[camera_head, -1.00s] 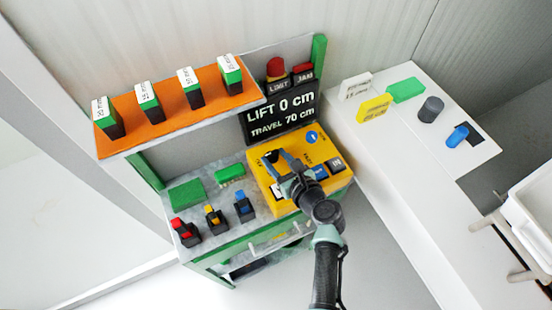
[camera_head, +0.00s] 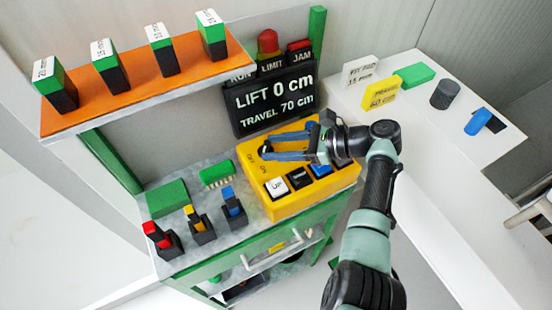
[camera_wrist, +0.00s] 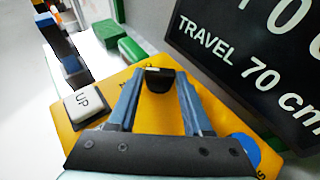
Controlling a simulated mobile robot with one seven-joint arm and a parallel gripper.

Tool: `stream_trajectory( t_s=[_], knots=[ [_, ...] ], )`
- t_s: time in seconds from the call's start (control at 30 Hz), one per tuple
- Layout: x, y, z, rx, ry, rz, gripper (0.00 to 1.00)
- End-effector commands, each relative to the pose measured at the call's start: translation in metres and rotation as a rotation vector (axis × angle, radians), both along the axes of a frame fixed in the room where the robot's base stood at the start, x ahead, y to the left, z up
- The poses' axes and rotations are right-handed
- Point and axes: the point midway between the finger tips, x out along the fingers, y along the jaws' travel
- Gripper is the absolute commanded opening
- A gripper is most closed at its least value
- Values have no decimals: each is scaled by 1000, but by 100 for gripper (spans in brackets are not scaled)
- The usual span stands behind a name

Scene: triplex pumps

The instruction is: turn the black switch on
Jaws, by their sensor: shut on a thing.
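The black switch (camera_head: 266,146) is a small black knob on top of the yellow control box (camera_head: 262,204), near its back left edge. In the wrist view the black switch (camera_wrist: 159,78) stands between the two blue fingertips of my gripper (camera_wrist: 157,77). My gripper (camera_head: 265,152) reaches in from the right over the box and is shut on the switch. In the wrist view the switch's top shows, and its base is partly hidden. The lettering beside it is partly covered by the fingers.
A white UP button (camera_head: 277,187) and other buttons line the box's front. A black LIFT 0 cm, TRAVEL 70 cm display (camera_head: 274,100) stands close behind. Red, yellow and blue switches (camera_head: 196,222) stand left. An orange shelf (camera_head: 130,92) hangs above.

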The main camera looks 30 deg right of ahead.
Motion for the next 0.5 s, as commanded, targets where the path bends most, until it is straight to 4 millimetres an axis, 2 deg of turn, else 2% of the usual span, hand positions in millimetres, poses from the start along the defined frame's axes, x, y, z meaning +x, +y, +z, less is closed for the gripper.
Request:
stream_trajectory(
  t_s=[0.03,0.5],
  knots=[
    [2,-2,-7,-3,-3,27,0],
    [4,-3,-2,-1,-1,185,0]
  ],
)
